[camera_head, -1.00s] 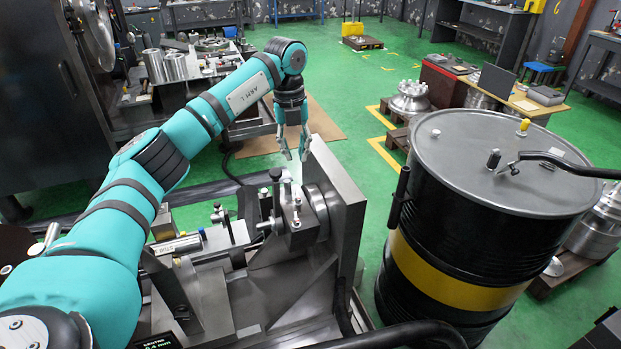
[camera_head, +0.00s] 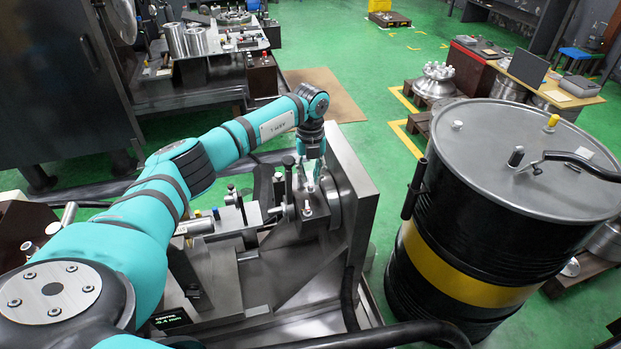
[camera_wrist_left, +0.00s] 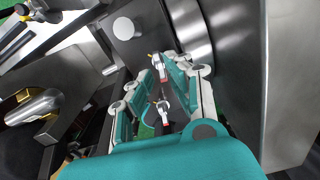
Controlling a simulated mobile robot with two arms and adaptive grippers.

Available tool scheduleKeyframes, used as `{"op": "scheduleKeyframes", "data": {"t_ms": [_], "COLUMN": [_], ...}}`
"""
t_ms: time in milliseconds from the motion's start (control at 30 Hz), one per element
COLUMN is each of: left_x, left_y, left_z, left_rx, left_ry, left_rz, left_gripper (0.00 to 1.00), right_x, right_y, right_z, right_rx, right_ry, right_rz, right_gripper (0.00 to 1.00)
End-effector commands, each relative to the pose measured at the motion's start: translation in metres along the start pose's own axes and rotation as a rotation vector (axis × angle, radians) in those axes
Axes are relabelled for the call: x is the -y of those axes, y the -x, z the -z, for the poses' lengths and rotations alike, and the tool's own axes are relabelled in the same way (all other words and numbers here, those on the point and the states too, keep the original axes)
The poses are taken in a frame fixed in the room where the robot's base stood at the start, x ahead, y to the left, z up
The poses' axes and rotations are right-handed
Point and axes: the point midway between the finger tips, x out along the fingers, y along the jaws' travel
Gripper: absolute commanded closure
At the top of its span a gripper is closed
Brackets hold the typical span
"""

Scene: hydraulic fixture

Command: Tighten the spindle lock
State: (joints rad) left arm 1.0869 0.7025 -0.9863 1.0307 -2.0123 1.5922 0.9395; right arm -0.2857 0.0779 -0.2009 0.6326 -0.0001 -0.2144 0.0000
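The grey metal fixture (camera_head: 352,185) has an upright plate, with a spindle block (camera_head: 298,228) on its left face. Small silver and black knobs stand on this block; I cannot tell which one is the spindle lock. My left gripper (camera_head: 312,182) points down just above the block, close to the plate. In the left wrist view its teal fingers (camera_wrist_left: 161,92) stand apart, with small red-ringed metal parts (camera_wrist_left: 160,68) showing in the gap. I cannot tell whether the fingers touch them. My right gripper is not in view.
A black drum (camera_head: 500,230) with a yellow band stands right of the fixture, a bent black bar over its lid. A bench with metal parts (camera_head: 213,40) is behind my arm. A cardboard sheet (camera_head: 325,95) lies on the green floor behind the fixture.

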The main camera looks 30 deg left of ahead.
Motion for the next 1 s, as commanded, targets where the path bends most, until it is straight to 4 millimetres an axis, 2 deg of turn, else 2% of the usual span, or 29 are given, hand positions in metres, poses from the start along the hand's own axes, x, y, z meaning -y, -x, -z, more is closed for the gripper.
{"op": "scheduleKeyframes", "data": {"t_ms": [67,200,467,567,700,1000], "left_x": [0.000,0.000,0.000,0.000,0.000,0.000], "left_y": [-0.012,-0.025,-0.030,-0.030,-0.029,-0.029], "left_z": [0.000,0.000,0.000,0.000,0.000,0.000], "left_rx": [-0.003,-0.002,0.000,0.000,0.000,0.000], "left_ry": [0.001,0.001,0.000,0.000,0.000,-0.003], "left_rz": [-0.001,0.000,0.000,0.000,0.000,0.001], "left_gripper": [0.83,0.83,0.83,0.83,1.00,1.00], "right_x": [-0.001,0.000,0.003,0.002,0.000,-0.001], "right_y": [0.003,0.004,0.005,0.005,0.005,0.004], "right_z": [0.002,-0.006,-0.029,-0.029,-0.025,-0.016], "right_rx": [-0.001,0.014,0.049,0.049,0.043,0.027], "right_ry": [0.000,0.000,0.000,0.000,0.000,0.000], "right_rz": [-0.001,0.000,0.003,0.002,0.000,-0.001], "right_gripper": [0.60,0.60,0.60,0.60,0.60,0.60]}}
